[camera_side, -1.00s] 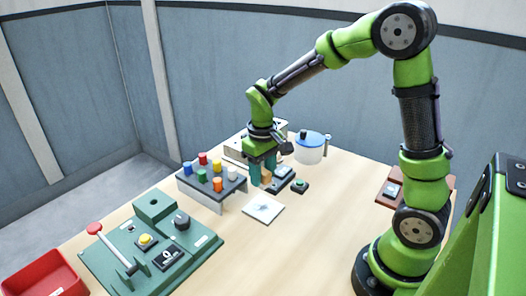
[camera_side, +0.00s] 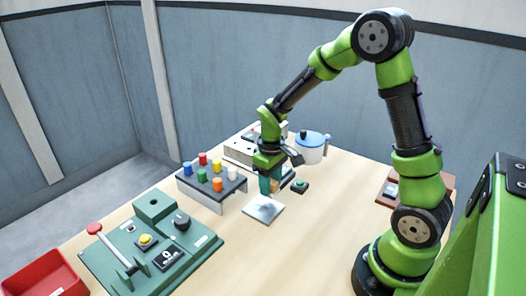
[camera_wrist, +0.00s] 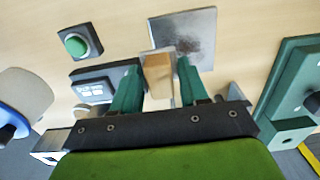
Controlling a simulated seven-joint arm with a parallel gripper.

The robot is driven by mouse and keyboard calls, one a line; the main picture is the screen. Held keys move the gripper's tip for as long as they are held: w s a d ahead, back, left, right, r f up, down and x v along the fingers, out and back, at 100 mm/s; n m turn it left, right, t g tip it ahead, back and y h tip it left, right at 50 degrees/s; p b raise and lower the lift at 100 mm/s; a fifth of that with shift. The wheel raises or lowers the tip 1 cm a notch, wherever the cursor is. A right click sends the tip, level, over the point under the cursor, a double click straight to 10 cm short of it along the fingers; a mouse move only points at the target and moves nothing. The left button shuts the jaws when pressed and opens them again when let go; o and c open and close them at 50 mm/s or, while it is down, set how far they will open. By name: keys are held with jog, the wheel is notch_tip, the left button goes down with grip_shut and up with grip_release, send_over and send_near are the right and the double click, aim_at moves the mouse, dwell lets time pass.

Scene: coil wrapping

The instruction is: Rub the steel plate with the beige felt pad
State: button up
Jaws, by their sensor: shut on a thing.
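The steel plate (camera_side: 264,209) lies flat on the table, a pale square in the side view. In the wrist view the plate (camera_wrist: 187,32) shows a dark smudge on its surface. My gripper (camera_side: 270,185) is just behind the plate's far edge in the side view. In the wrist view my gripper (camera_wrist: 158,85) is shut on the beige felt pad (camera_wrist: 158,74), a block held between the two green fingers. The pad's far end is close to the plate's edge; I cannot tell whether they touch. In the side view the fingers hide most of the pad.
A rack of coloured pegs (camera_side: 210,184) stands left of the plate. A green button box (camera_side: 299,186) and a blue-lidded pot (camera_side: 312,147) are behind it to the right. A green panel (camera_side: 150,250) with a red-knobbed lever fills the front left.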

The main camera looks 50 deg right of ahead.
jog(key=shift+f, duration=0.85)
jog(key=shift+a+f, duration=0.6)
jog(key=shift+a, duration=0.3)
jog(key=shift+c, duration=0.4)
jog(key=shift+a, duration=2.65)
jog(key=shift+d, duration=3.55)
jog(key=shift+s, duration=0.25)
jog(key=shift+a, duration=3.4)
jog(key=shift+d+r, duration=0.1)
jog(key=shift+d, duration=3.4)
jog(key=shift+a+r, duration=0.1)
jog(key=shift+r, duration=3.9)
